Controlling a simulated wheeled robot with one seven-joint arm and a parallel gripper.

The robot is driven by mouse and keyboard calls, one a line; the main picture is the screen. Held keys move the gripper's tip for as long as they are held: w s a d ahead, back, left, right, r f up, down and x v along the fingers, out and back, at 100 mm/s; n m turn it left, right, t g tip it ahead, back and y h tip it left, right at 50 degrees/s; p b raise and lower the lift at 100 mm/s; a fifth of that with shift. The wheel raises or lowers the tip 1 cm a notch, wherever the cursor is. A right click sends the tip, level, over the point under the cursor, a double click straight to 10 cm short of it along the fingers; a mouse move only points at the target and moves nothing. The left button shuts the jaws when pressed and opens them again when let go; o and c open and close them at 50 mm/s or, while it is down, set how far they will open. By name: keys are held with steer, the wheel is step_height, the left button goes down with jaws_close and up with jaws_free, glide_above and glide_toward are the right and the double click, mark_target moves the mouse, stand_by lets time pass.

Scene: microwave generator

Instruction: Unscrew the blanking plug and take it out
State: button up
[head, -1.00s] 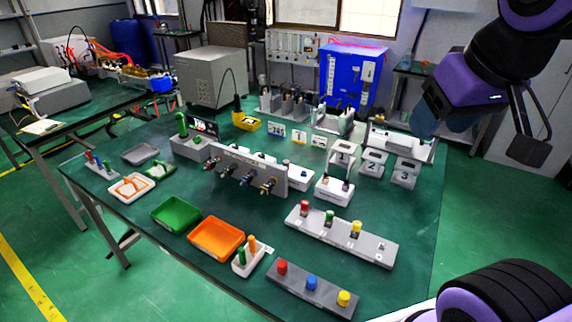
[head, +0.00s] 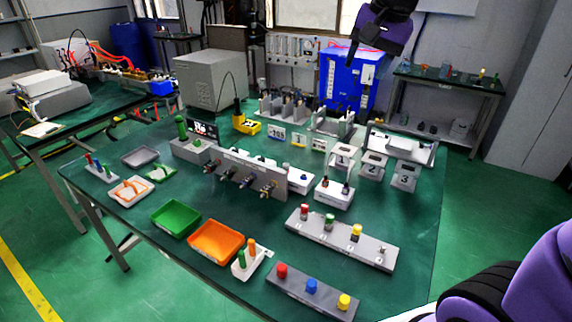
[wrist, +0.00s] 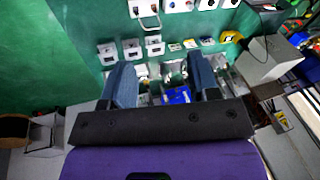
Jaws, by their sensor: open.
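I cannot single out the blanking plug at this size. A grey upright panel (head: 235,171) in the middle of the green table carries a row of small metal fittings with coloured parts, and the plug may be among them. My gripper (wrist: 163,82) is open and empty; its two blue-grey fingers stand apart in the wrist view. In the head view my purple wrist is high at the top right, above the back of the table and well away from the panel.
An orange tray (head: 216,259) and a green tray (head: 156,218) lie in front of the panel. Grey blocks with coloured knobs (head: 340,238) stand at the front right. Numbered boxes (head: 372,166) and a blue cabinet (head: 346,82) are behind.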

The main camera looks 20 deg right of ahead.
steer(key=w+f+m+g, duration=0.1)
steer(key=w+f+m, duration=0.35)
steer(key=w, duration=0.85)
steer(key=m+g+h, duration=0.1)
steer(key=m+g, duration=0.1)
steer(key=m, duration=0.6)
glide_above(286, 164)
step_height(286, 164, down, 32)
step_height(286, 164, down, 11)
steer(key=shift+s+r, duration=0.1)
steer(key=shift+r, duration=0.05)
steer(key=c, duration=0.9)
steer(key=shift+c, duration=0.2)
